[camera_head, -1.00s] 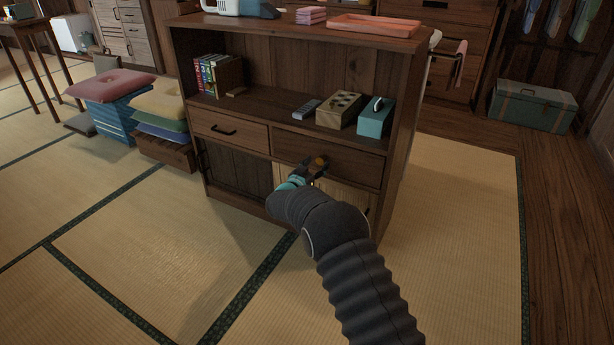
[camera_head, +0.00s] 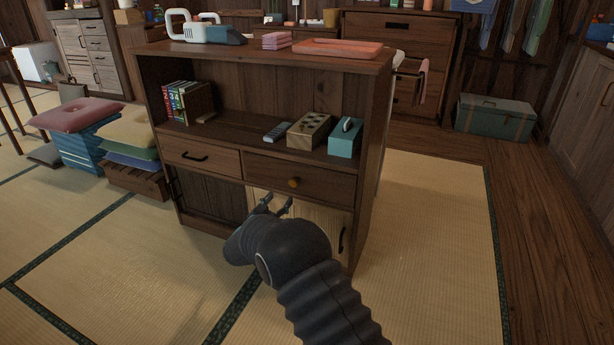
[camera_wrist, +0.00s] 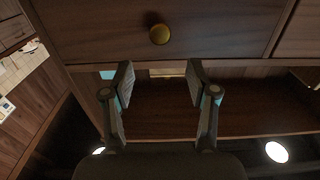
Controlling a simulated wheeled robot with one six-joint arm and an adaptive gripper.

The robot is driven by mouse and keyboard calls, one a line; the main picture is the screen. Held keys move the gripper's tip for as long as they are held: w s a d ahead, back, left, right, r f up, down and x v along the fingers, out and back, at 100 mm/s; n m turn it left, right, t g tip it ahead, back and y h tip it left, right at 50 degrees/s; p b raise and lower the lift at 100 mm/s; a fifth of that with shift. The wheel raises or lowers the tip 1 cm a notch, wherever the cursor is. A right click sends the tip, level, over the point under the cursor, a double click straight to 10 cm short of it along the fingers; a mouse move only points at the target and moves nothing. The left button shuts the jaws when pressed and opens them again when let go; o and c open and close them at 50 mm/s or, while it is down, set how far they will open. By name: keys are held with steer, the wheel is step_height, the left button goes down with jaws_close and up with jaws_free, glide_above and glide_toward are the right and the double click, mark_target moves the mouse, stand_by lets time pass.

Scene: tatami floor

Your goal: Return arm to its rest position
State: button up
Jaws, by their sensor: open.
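My gripper (camera_head: 274,205) is open and empty in front of the wooden cabinet (camera_head: 376,130), below and a little left of the round yellowish knob (camera_head: 293,182) on the right drawer (camera_head: 325,187). In the wrist view both fingers of my gripper (camera_wrist: 160,85) stand wide apart with nothing between them. The knob (camera_wrist: 160,34) shows beyond the fingertips on the drawer front (camera_wrist: 220,30), clear of both fingers. My dark arm reaches forward from the lower right of the head view and hides part of the lower cabinet.
The cabinet shelf holds books (camera_head: 178,100), a remote (camera_head: 277,132), a wooden block with holes (camera_head: 309,131) and a teal box (camera_head: 345,138). A pink tray (camera_head: 338,48) lies on top. Cushion stacks (camera_head: 85,130) stand left. Tatami is clear in front and right (camera_head: 430,230).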

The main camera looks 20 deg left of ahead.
steer(key=s+a+f+n+g+y, duration=0.2)
steer(key=a+f+g+y, duration=0.1)
steer(key=f, duration=0.3)
steer(key=s+a+f+n+g+y, duration=0.1)
steer(key=s+a+f+g+y, duration=0.15)
steer(key=f, duration=0.25)
steer(key=s+d+r+n+g+y, duration=0.1)
steer(key=s+d+n+g, duration=0.1)
steer(key=s+g, duration=0.4)
steer(key=s+d+r+m+h+p, duration=0.1)
steer(key=s+d+r, duration=0.9)
steer(key=d, duration=0.8)
steer(key=s+d+r+m+h+p, duration=0.1)
steer(key=s+d+r+h, duration=0.1)
steer(key=s+d+r, duration=0.7)
steer(key=s+d+r+m+h+p, duration=0.1)
steer(key=s+d+r, duration=0.9)
steer(key=d, duration=1.6)
step_height(320, 180, up, 3)
steer(key=shift+s+d+f+m+g+h+p, duration=0.2)
steer(key=shift+s+d+m+g+h+p, duration=0.2)
steer(key=shift+m+h, duration=0.25)
